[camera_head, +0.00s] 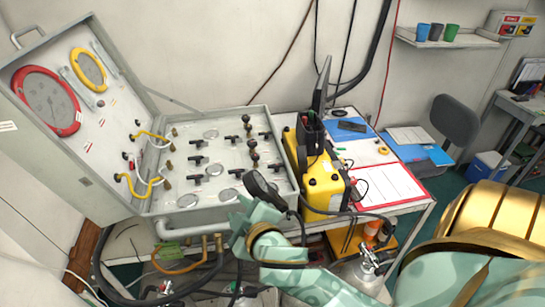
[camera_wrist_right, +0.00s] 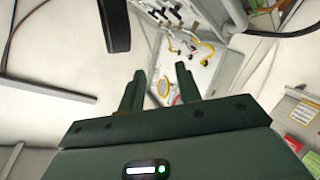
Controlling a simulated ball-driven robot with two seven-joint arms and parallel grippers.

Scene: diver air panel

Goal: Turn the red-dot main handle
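The air panel (camera_head: 178,210) lies in an open grey case on the bench, with several black T-shaped handles (camera_head: 200,159) on its face. A red dot is too small to make out, so I cannot tell which is the main handle. My right gripper (camera_head: 240,220) is at the panel's front right edge. In the right wrist view its two fingers (camera_wrist_right: 159,82) stand apart with nothing between them. The panel with yellow hoses (camera_wrist_right: 207,50) shows beyond the fingers there. My left gripper is not in view.
The raised lid (camera_head: 90,120) carries a red gauge (camera_head: 45,100) and a yellow gauge (camera_head: 88,68). A black handset (camera_head: 262,190) is close to my right gripper. A yellow unit (camera_head: 322,185) stands right of the panel. Hoses (camera_head: 185,265) hang below the bench front.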

